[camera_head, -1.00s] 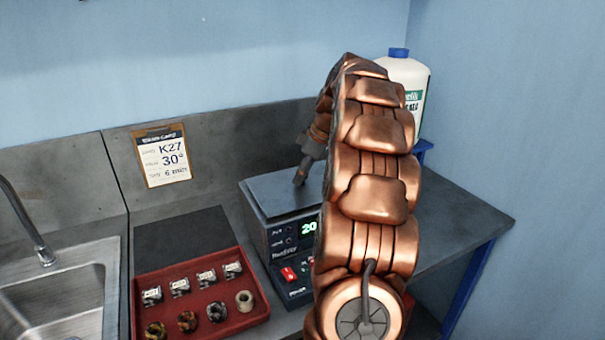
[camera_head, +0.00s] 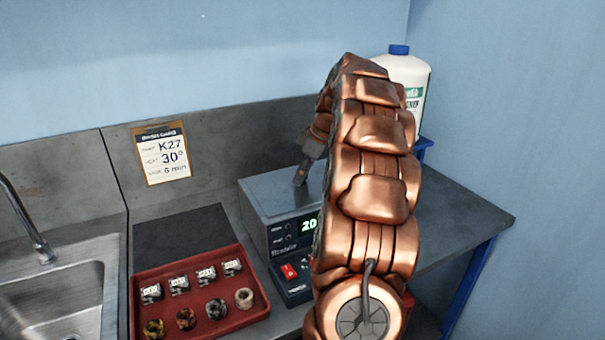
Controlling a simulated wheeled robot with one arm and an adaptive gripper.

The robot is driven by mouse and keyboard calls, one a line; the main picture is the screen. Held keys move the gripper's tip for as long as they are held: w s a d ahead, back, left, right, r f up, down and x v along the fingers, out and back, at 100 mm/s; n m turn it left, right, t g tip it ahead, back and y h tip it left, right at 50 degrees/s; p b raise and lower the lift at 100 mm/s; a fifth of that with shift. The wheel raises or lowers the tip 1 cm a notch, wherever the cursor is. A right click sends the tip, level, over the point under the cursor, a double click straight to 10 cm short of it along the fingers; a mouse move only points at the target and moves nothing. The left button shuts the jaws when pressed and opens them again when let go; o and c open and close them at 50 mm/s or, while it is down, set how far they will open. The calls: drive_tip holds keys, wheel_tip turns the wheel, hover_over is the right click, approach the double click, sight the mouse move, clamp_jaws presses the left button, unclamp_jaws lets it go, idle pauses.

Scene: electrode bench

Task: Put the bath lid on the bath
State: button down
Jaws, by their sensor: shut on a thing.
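The bath (camera_head: 291,232) is a grey box with a lit green "20" display, standing on the bench against the back panel. A flat grey plate, which looks like the bath lid (camera_head: 268,190), covers its top; its right part is hidden behind my arm. It looks level and seated on the box, though I cannot see all its edges. My gripper (camera_head: 301,178) is over the middle of the lid, its dark fingers pointing down to it. The gripper is shut on the lid; the grip point itself is mostly hidden.
A red tray (camera_head: 247,322) with several small labelled blocks and rings sits in front left of the bath. A sink (camera_head: 60,290) is at far left. A white bottle with a blue cap (camera_head: 410,75) stands at the back right. The bench right of my arm is bare.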

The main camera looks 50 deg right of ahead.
drive_tip(key=c, duration=0.7)
unclamp_jaws()
drive_tip(key=o, duration=0.5)
drive_tip(key=shift+r, duration=0.1)
drive_tip(key=shift+r+p, duration=0.55)
drive_tip(key=shift+r, duration=2.85)
